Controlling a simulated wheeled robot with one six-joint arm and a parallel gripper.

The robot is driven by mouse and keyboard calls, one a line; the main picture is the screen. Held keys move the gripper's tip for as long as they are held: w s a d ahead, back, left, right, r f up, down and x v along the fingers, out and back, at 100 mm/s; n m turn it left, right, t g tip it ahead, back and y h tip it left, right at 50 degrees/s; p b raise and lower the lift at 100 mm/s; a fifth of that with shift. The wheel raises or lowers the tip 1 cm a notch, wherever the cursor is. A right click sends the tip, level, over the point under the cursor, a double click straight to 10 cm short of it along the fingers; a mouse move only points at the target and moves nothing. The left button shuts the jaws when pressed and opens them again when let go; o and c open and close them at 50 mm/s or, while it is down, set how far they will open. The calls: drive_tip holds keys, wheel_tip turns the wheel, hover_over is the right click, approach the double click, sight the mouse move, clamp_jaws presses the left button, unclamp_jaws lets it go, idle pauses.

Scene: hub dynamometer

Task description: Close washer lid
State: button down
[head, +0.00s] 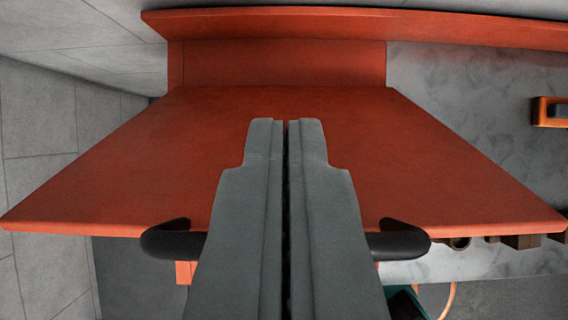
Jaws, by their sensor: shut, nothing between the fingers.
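A wide orange-red panel, which looks like the washer lid (130,165), fills the middle of the head view. It narrows toward the back and widens toward me, with its near edge apparently tilted up and out from the body behind. A black bar handle (175,242) sits at the near edge. Its two ends show on either side of my gripper, and its middle is hidden. My gripper (286,125) is shut and empty, in front of the lid's middle. Whether it touches the lid or handle I cannot tell.
An orange ledge (450,28) runs along the back. A grey surface (450,85) lies at right with an orange frame-like item (550,112). Several brown blocks (520,241) sit under the lid's right edge. A green item (405,302) is low, right of my gripper. Grey tiles are at left.

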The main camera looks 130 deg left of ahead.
drive_tip(key=s+a+f, duration=0.1)
drive_tip(key=a+f, duration=0.1)
drive_tip(key=shift+s+a+f, duration=0.1)
drive_tip(key=shift+s+f, duration=0.2)
drive_tip(key=shift+s, duration=0.05)
drive_tip(key=shift+a, duration=0.1)
idle(0.3)
